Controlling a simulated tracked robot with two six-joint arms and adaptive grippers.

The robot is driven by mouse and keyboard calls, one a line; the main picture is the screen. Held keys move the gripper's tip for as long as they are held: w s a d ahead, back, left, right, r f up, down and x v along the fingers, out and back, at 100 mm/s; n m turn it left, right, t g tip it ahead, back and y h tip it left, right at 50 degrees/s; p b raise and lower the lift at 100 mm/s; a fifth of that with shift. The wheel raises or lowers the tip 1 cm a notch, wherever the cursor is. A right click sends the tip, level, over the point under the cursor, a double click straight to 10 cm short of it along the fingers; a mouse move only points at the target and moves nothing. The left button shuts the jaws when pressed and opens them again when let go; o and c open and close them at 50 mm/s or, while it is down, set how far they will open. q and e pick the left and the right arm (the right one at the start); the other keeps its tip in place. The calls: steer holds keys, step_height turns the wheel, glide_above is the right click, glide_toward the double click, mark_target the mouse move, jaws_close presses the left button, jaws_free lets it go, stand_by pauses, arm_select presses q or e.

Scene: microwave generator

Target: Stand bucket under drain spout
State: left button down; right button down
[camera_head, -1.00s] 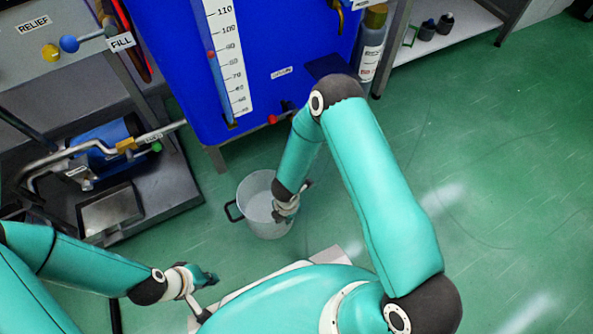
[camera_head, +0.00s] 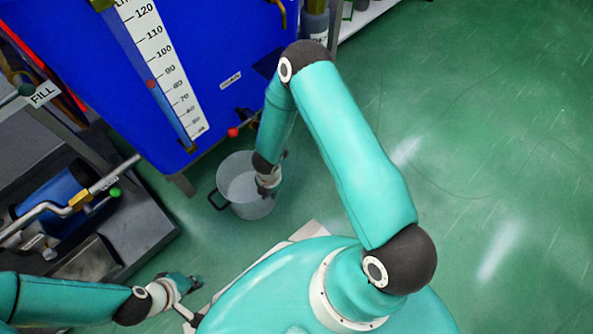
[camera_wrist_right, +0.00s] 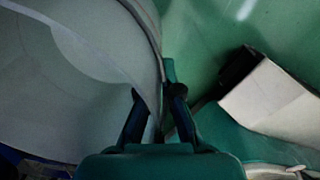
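The grey bucket (camera_head: 238,178) with a dark side handle is upright, just in front of the blue tank's lower edge. I cannot tell whether its base touches the floor. My right gripper (camera_head: 269,182) is at the bucket's right rim; in the right wrist view its fingers (camera_wrist_right: 158,95) straddle the bucket wall (camera_wrist_right: 85,85) and appear shut on it. A red-handled valve (camera_head: 234,132) sits low on the tank, above and behind the bucket. The drain spout itself is not clearly visible, partly behind my right forearm. My left gripper (camera_head: 188,284) is at lower left, apart from the bucket; its opening is unclear.
The blue tank (camera_head: 95,75) with a level scale fills the upper left, its leg (camera_head: 183,185) left of the bucket. A pump unit (camera_head: 50,195) with pipes stands at left. A shelf (camera_head: 350,22) is behind. Green floor on the right is clear.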

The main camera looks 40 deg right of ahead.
steer(key=w+d+f+b, duration=0.1)
steer(key=d+f, duration=0.2)
steer(key=d, duration=0.8)
steer(key=shift+d+f, duration=0.25)
stand_by(0.3)
steer(key=c, duration=1.3)
jaws_free()
